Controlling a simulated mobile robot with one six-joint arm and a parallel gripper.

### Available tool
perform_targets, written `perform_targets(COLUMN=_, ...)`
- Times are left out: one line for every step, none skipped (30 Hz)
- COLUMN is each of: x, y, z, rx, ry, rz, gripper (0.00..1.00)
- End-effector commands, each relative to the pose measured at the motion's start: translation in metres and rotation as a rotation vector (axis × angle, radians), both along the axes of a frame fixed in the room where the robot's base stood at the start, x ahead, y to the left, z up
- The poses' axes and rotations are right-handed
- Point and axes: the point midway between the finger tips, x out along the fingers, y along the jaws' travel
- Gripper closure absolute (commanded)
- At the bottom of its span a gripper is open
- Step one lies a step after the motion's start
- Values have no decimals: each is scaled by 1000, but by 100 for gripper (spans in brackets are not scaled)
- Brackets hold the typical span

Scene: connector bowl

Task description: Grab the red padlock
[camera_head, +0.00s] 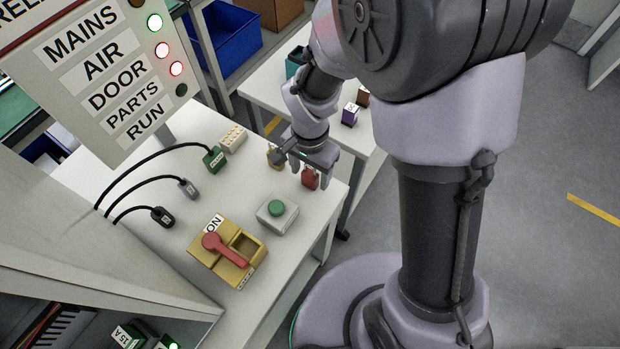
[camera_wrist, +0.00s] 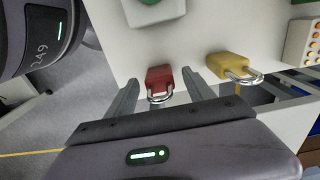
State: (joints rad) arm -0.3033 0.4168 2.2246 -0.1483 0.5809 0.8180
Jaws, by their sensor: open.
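The red padlock (camera_wrist: 159,78) lies on the white table top near its edge, its silver shackle toward my gripper in the wrist view. My gripper (camera_wrist: 160,88) is open, with one finger on each side of the red padlock. No contact between fingers and padlock is clear. In the head view, my gripper (camera_head: 306,172) is over the table's far right corner, and the red padlock (camera_head: 310,179) shows beside a finger. A yellow padlock (camera_wrist: 229,66) lies just right of the right finger in the wrist view; it is partly hidden by my gripper in the head view (camera_head: 275,158).
On the table (camera_head: 165,258) are a green button box (camera_head: 277,212), a yellow box with a red lever (camera_head: 226,250), several cabled connectors (camera_head: 214,158) and a pale block with small studs (camera_head: 233,137). A second white table (camera_head: 262,88) holds small boxes behind my arm.

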Motion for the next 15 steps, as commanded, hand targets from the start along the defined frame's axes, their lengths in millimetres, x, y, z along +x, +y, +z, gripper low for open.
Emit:
perform_targets(x=0, y=0, z=1, rx=0, ry=-1, rz=0, gripper=38)
perform_targets(x=0, y=0, z=2, rx=0, ry=-1, rz=0, gripper=38)
perform_targets(x=0, y=0, z=2, rx=0, ry=-1, rz=0, gripper=38)
perform_targets(x=0, y=0, z=2, rx=0, ry=-1, rz=0, gripper=38)
perform_targets(x=0, y=0, z=3, rx=0, ry=-1, rz=0, gripper=44)
perform_targets(x=0, y=0, z=3, rx=0, ry=-1, rz=0, gripper=52)
perform_targets(x=0, y=0, z=3, rx=0, ry=-1, rz=0, gripper=58)
perform_targets(x=0, y=0, z=3, rx=0, ry=-1, rz=0, gripper=64)
perform_targets(x=0, y=0, z=3, rx=0, ry=-1, rz=1, gripper=72)
perform_targets(x=0, y=0, z=3, rx=0, ry=-1, rz=1, gripper=77)
perform_targets(x=0, y=0, z=3, rx=0, ry=-1, rz=1, gripper=83)
perform_targets(x=0, y=0, z=3, rx=0, ry=-1, rz=1, gripper=91)
perform_targets(x=0, y=0, z=3, rx=0, ry=-1, rz=1, gripper=97)
perform_targets(x=0, y=0, z=3, rx=0, ry=-1, rz=1, gripper=100)
perform_targets(x=0, y=0, z=3, rx=0, ry=-1, rz=1, gripper=100)
